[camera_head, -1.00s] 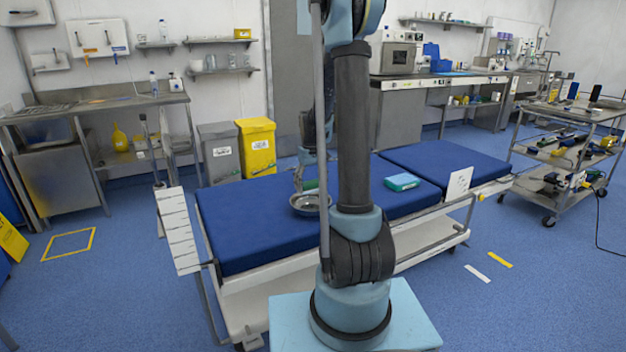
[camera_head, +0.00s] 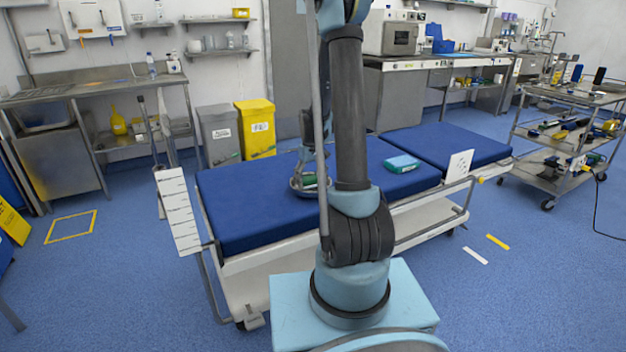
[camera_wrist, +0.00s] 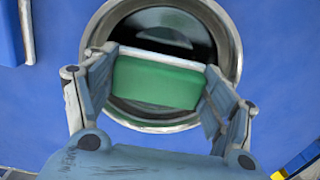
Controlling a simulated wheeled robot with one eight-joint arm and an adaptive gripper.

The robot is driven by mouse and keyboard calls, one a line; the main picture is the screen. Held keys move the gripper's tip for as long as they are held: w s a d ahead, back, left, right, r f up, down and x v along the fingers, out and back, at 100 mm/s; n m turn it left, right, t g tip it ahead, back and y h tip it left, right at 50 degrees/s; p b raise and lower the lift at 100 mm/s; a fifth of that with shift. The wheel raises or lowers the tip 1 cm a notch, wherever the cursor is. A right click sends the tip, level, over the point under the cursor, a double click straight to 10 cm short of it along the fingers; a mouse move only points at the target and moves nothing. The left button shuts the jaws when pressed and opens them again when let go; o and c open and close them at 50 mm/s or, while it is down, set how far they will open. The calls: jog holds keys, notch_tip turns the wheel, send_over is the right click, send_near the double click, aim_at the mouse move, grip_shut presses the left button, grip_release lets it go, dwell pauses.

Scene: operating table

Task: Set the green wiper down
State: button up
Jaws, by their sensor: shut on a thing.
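The green wiper (camera_wrist: 157,82) is a green block with a white edge, held between the two fingers of my gripper (camera_wrist: 155,85) in the wrist view. Behind it is a round metal bowl (camera_wrist: 228,45); the wiper overlaps the bowl's opening, and I cannot tell whether it touches the bowl. In the head view the bowl (camera_head: 296,185) sits on the blue operating table (camera_head: 245,210), and the wiper (camera_head: 309,180) shows as a small green patch at it. My arm hides most of my gripper there.
A white card (camera_head: 460,165) stands at the table's right edge. Yellow (camera_head: 257,130) and grey (camera_head: 218,135) bins stand behind. The table's left part is clear.

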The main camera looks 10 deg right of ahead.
aim_at(311, 178)
jog(key=o, duration=1.5)
jog(key=shift+c, duration=0.2)
jog(key=shift+r, duration=3.55)
